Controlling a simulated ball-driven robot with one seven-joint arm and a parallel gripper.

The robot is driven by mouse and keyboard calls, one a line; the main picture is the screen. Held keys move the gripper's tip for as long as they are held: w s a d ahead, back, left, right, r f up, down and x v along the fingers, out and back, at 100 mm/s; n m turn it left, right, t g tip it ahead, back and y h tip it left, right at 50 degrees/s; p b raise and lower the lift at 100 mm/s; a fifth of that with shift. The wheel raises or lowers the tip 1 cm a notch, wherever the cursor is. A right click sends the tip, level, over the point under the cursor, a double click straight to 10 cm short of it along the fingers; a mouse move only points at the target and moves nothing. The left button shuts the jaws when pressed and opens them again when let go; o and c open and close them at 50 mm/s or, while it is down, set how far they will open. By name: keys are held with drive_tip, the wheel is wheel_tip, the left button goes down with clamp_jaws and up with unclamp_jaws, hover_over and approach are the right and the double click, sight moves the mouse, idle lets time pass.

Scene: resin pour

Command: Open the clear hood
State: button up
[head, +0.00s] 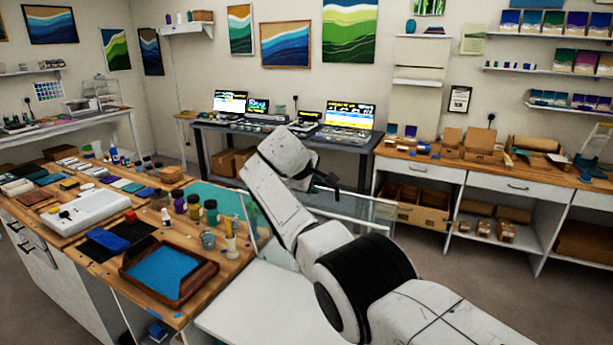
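The clear hood (352,207) is a see-through box behind my arm, at the right end of the wooden workbench. Its left pane also shows beside the bench edge. My arm hides much of its middle, and I cannot tell whether it is shut or raised. My gripper (333,182) is a small dark shape at the end of the white arm, over the hood's far part in the picture. I cannot tell whether it touches the hood. Its fingers are too small to tell open from shut.
The workbench (203,306) holds a framed blue tray (163,271), paint bottles (211,212) and a white device (88,212). A white surface (245,300) lies in front of the hood. Screens stand on a dark table (343,145) behind. Floor (480,277) is clear at right.

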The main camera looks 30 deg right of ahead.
drive_tip(key=b+v, duration=0.2)
drive_tip(key=v, duration=0.8)
idle(0.3)
drive_tip(key=s+a+f+m+y, duration=0.1)
drive_tip(key=s+f+y, duration=0.1)
drive_tip(key=s+f, duration=0.6)
drive_tip(key=s+a+f+m+y, duration=0.1)
drive_tip(key=s+f, duration=0.3)
drive_tip(key=f, duration=0.7)
drive_tip(key=s+a+f+m+y, duration=0.1)
drive_tip(key=s+f+m+y, duration=0.1)
drive_tip(key=s+f, duration=0.6)
drive_tip(key=s+f+m+g, duration=0.1)
drive_tip(key=s+f, duration=0.3)
drive_tip(key=s, duration=0.7)
drive_tip(key=s+f+m+g+y, duration=0.1)
drive_tip(key=s+f, duration=0.4)
drive_tip(key=s, duration=0.6)
drive_tip(key=s+f+m+g+y, duration=0.1)
drive_tip(key=s+f, duration=0.3)
drive_tip(key=s, duration=0.7)
drive_tip(key=shift+s+a+f+m+g, duration=0.3)
drive_tip(key=shift+a+f+m+g, duration=0.15)
drive_tip(key=shift+g, duration=0.35)
